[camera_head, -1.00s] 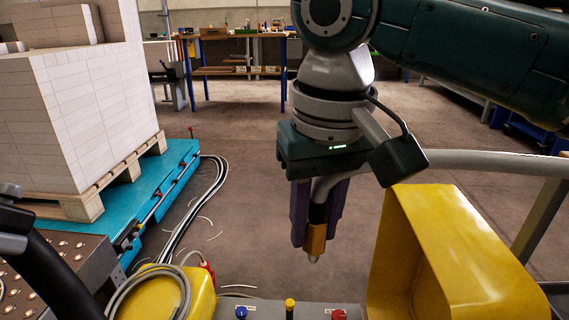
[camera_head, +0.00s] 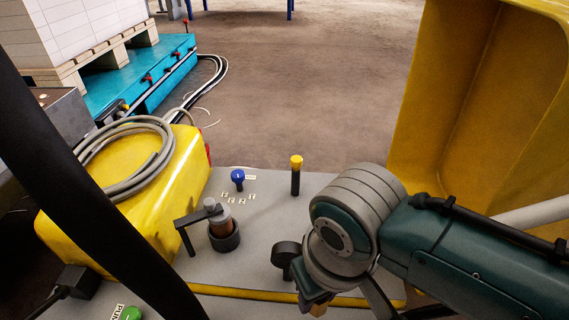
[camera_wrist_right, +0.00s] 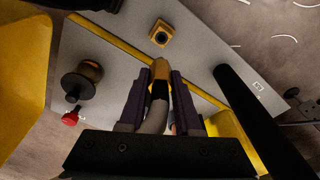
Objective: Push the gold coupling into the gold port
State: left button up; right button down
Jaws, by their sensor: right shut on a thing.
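My right gripper (camera_wrist_right: 161,76) has its purple fingers shut on the gold coupling (camera_wrist_right: 160,68), with a grey hose running back between the fingers. In the wrist view the gold port (camera_wrist_right: 161,33), a squarish gold block with a dark round hole, lies on the grey panel beyond the coupling's tip. A gap shows between them in the picture; the depth of it is hard to judge. In the head view the right gripper (camera_head: 312,300) is low at the panel's front, mostly hidden by its wrist, and the port cannot be made out. My left gripper is not in view.
The grey panel (camera_head: 262,208) carries a blue knob (camera_head: 238,176), a yellow-topped post (camera_head: 296,165) and a lever fitting (camera_head: 222,230). A yellow housing with a coiled hose (camera_head: 150,145) stands left, a tall yellow guard (camera_head: 450,110) right. A black bar crosses the left.

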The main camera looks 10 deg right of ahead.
jog(key=shift+s+f, duration=0.25)
jog(key=shift+f, duration=0.5)
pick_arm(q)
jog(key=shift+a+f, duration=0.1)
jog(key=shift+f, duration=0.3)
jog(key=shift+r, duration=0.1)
pick_arm(e)
jog(key=shift+r, duration=0.1)
jog(key=shift+r+p, duration=0.1)
jog(key=shift+p, duration=0.2)
notch_tip(320, 180, down, 6)
jog(key=b, duration=0.4)
jog(key=shift+b, duration=0.35)
pick_arm(q)
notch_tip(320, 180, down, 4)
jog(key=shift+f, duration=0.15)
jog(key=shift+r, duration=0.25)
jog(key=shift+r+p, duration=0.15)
jog(key=shift+p, duration=0.2)
